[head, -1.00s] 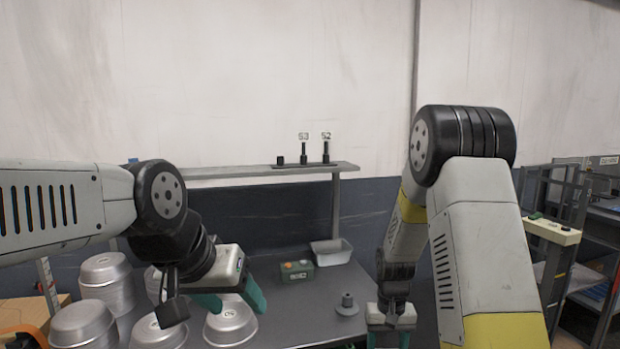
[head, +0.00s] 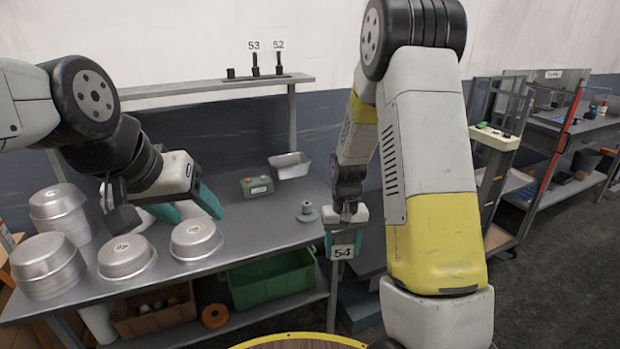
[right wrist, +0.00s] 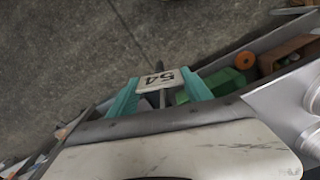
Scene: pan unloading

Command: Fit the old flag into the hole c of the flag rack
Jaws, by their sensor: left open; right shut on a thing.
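A small white flag marked 54 (head: 343,253) is held in my right gripper (head: 343,236), which is shut on it. The gripper points down in front of the table's right end. The flag also shows between the teal fingers in the right wrist view (right wrist: 155,80), with a thin dark rod. The flag rack (head: 268,78) stands on the high shelf at the back, above and left of my right gripper. Flags marked 53 (head: 254,46) and 52 (head: 279,45) stand upright in it; a short black piece at its left has no flag. Hole letters are not readable. My left gripper (head: 190,208) is open above the pans.
Upturned metal pans (head: 125,257) fill the table's left side. A green box (head: 257,186), a metal tray (head: 290,164) and a grey flanged part (head: 307,211) lie further right. Below is a green crate (head: 270,280). A cart frame (head: 497,140) stands at the right.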

